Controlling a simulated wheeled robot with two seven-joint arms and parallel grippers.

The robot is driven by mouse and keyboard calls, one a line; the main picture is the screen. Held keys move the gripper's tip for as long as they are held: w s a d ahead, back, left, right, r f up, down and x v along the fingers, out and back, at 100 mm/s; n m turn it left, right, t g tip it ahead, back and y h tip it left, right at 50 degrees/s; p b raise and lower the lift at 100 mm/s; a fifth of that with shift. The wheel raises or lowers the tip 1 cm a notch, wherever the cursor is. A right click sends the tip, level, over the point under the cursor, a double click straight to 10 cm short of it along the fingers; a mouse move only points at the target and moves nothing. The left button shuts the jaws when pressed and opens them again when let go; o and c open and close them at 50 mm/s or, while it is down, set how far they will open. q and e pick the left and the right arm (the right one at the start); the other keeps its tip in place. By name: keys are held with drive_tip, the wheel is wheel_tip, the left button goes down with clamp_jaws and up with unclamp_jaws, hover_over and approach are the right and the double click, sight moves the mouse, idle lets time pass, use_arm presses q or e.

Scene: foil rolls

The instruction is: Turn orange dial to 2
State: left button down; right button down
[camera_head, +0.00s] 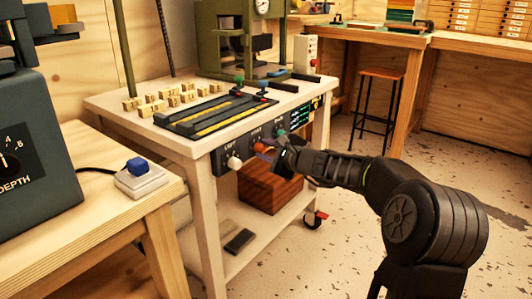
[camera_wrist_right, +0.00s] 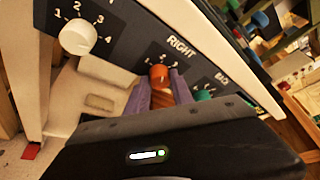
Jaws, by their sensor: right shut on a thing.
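The orange dial (camera_head: 261,147) is the middle knob on the dark front panel (camera_head: 222,157) of the white cart. In the right wrist view the orange dial (camera_wrist_right: 159,76) sits under the word RIGHT, with small numbers around it. Which number it points to is too small to tell. My right gripper (camera_head: 277,153) reaches the panel from the right. In its wrist view, its two fingers (camera_wrist_right: 159,90) lie on either side of the orange dial and are shut on it. The fingers hide the dial's lower part. My left gripper is not in view.
A white dial (camera_head: 234,162) and a teal dial (camera_head: 280,133) flank the orange one closely. Wooden blocks (camera_head: 165,96) and dark rails with yellow strips (camera_head: 215,112) lie on the cart top. A reddish-brown wooden box (camera_head: 265,190) stands on the shelf below the panel.

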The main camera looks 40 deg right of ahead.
drive_tip(key=c, duration=1.1)
unclamp_jaws()
drive_tip(key=shift+s, duration=0.1)
drive_tip(key=p+v, duration=0.1)
drive_tip(key=v, duration=0.6)
drive_tip(key=shift+s+r, duration=0.1)
drive_tip(key=shift+s, duration=0.2)
